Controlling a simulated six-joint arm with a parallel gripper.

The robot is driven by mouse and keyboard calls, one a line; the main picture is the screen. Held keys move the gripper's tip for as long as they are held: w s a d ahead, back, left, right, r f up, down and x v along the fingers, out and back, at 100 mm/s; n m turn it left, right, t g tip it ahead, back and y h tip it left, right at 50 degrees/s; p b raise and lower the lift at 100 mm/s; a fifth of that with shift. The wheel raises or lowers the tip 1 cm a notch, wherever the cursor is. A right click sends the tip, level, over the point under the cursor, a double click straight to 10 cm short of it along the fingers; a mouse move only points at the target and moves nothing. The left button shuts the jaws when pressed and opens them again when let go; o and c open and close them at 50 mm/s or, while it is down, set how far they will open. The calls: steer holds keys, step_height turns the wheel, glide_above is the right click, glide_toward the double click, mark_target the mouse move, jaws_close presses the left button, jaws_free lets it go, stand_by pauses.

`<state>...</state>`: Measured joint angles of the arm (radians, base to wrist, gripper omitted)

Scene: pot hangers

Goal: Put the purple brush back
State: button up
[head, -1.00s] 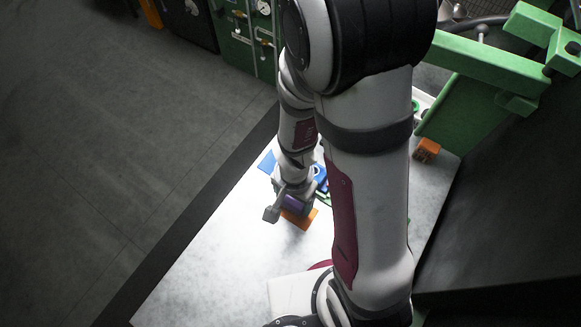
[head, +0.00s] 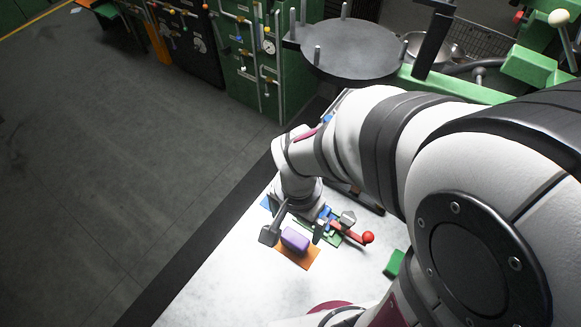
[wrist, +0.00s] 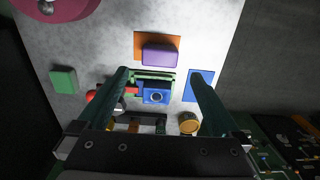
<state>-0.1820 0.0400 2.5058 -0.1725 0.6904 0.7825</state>
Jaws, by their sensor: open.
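The purple brush (head: 295,239) shows as a rounded purple block on the orange mat (head: 299,257) on the white table. In the wrist view the brush (wrist: 160,55) lies over the lower part of the orange mat (wrist: 157,38), beyond my fingertips. My gripper (wrist: 160,75) is open, with its two dark green fingers wide apart and nothing held between them. In the head view my wrist is just behind the brush, and the fingers are partly hidden. The brush looks clear of the fingers in the wrist view.
A blue block (wrist: 157,97) on a green mat shows between my fingers. A blue mat (wrist: 198,88) is by the right finger. A red-balled tool (head: 350,235) and a green block (head: 394,263) are to the right. The table's left edge is close.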

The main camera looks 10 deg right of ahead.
steer(key=s+r+n+y, duration=0.2)
steer(key=s+r+n, duration=0.1)
steer(key=s+r, duration=0.65)
steer(key=w+d+r+m+h, duration=0.1)
steer(key=w+d+r+m, duration=0.45)
steer(key=m, duration=0.55)
steer(key=w+d+r+m+h, duration=0.1)
steer(key=w+d+r+m, duration=0.2)
steer(key=d+r+m, duration=0.6)
step_height(320, 180, down, 11)
steer(key=a+m, duration=0.1)
steer(key=a, duration=0.1)
